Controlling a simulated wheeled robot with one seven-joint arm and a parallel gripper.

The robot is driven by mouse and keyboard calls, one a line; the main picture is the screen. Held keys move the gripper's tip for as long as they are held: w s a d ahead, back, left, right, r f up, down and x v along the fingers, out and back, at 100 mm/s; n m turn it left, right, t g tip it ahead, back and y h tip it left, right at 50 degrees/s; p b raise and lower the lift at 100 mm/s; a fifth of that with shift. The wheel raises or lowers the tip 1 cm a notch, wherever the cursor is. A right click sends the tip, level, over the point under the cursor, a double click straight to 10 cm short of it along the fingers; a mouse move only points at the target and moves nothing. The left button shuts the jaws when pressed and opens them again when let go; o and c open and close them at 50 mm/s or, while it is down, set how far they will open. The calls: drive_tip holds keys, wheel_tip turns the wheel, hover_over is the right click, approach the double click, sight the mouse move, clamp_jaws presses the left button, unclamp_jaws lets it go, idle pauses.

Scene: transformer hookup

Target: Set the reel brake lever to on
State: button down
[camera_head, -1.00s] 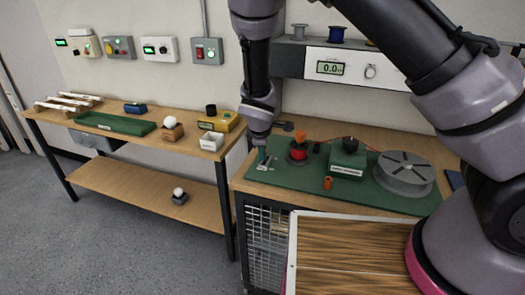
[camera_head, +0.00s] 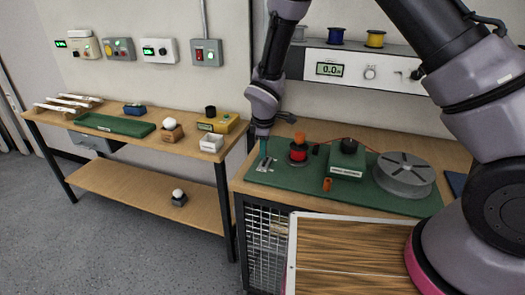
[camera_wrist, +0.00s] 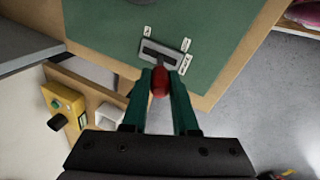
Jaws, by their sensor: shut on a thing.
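The reel brake lever has a red knob (camera_wrist: 160,82) and stands at a slotted grey plate (camera_wrist: 165,54) with small white labels on the green board; the label text is too small to read. The plate also shows at the board's left end in the head view (camera_head: 266,165). My gripper (camera_wrist: 160,88) has its teal fingers closed around the red knob, at the near side of the plate in the wrist view. In the head view my gripper (camera_head: 263,147) points down over the plate, and the knob is hidden there.
Right of the plate on the green board stand a red spool (camera_head: 298,150), a dark green box (camera_head: 347,160), an orange cylinder (camera_head: 327,185) and a grey reel (camera_head: 404,174). A shelf unit (camera_head: 350,72) with a display is behind. A second bench (camera_head: 95,130) stands left.

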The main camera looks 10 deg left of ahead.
drive_tip(key=shift+w+d+r+g+y, duration=0.1)
drive_tip(key=shift+w+d+g+y, duration=0.1)
drive_tip(key=shift+w+g, duration=0.8)
drive_tip(key=shift+w+d+r+g+y, duration=0.1)
drive_tip(key=shift+w+d+g+y, duration=0.1)
drive_tip(key=shift+w+g, duration=0.8)
drive_tip(key=g, duration=0.1)
drive_tip(key=w+g, duration=0.1)
drive_tip(key=shift+d+f+g, duration=0.15)
drive_tip(key=shift+f+g, duration=0.1)
drive_tip(key=shift+g, duration=0.05)
drive_tip(key=shift+w+d+f+m+g+y, duration=0.15)
drive_tip(key=shift+w+g+y, duration=0.15)
drive_tip(key=shift+g, duration=0.3)
drive_tip(key=shift+w+a+f+m+g+y, duration=0.1)
drive_tip(key=shift+w+f+m+g+y, duration=0.1)
drive_tip(key=shift+w+g, duration=0.3)
drive_tip(key=shift+s+d, duration=0.1)
drive_tip(key=shift+s, duration=0.05)
drive_tip(key=c, duration=0.7)
unclamp_jaws()
